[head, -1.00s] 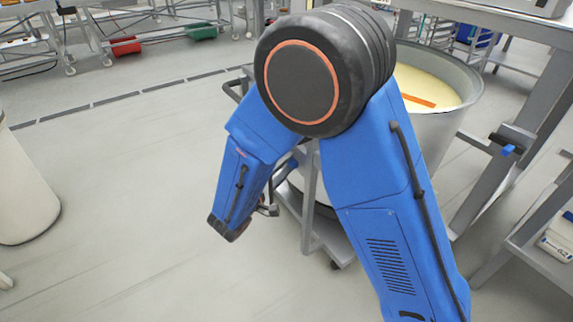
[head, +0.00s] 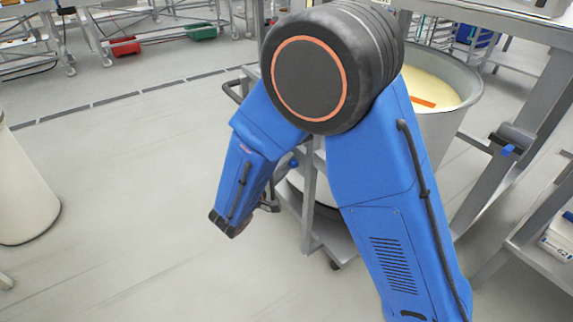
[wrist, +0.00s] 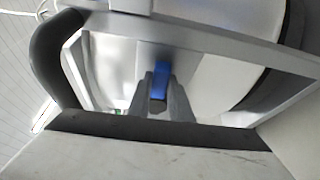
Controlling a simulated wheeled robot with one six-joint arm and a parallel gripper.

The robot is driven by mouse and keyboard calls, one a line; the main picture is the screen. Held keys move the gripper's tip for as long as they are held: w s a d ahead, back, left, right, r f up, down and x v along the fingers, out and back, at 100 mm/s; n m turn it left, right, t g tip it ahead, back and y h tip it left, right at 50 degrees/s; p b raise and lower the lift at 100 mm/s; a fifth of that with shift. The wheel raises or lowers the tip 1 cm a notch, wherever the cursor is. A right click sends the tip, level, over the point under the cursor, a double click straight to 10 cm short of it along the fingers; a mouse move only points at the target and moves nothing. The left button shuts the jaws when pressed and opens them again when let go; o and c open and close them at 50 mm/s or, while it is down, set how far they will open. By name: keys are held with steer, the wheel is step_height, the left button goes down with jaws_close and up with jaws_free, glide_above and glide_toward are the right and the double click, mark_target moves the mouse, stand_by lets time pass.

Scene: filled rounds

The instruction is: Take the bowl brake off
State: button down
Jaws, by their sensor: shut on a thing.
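The bowl (head: 437,128) is a large steel bowl holding pale yellow contents, on a grey wheeled frame (head: 310,200) partly hidden behind my arm. In the wrist view the bowl's pale curved side (wrist: 225,70) lies behind a grey bar. My gripper (wrist: 160,98) is shut on a small blue lever (wrist: 162,70), which I take for the bowl brake. The lever's upper end shows beyond the fingers. In the head view my gripper (head: 268,206) is beside the frame's left side, and its hold on the lever cannot be made out.
A dark curved handle (wrist: 48,60) and grey frame bars lie close around my gripper. A steel table (head: 520,170) with a blue-tipped clamp stands right of the bowl. A pale round bin (head: 22,190) stands at far left. The floor between is clear.

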steer(key=w+a+r+n+g, duration=0.1)
steer(key=w+r+n+g, duration=0.1)
steer(key=n, duration=0.4)
steer(key=w+a+r+n+g+h, duration=0.1)
steer(key=w+a+r+n+g, duration=0.1)
steer(key=n, duration=0.5)
steer(key=shift+w+a+r+g+h, duration=0.3)
steer(key=shift+w+r+g, duration=0.5)
steer(key=shift+g, duration=1)
steer(key=shift+s+r, duration=0.15)
steer(key=c, duration=1.6)
jaws_free()
steer(key=v, duration=1.7)
steer(key=shift+s+a, duration=0.15)
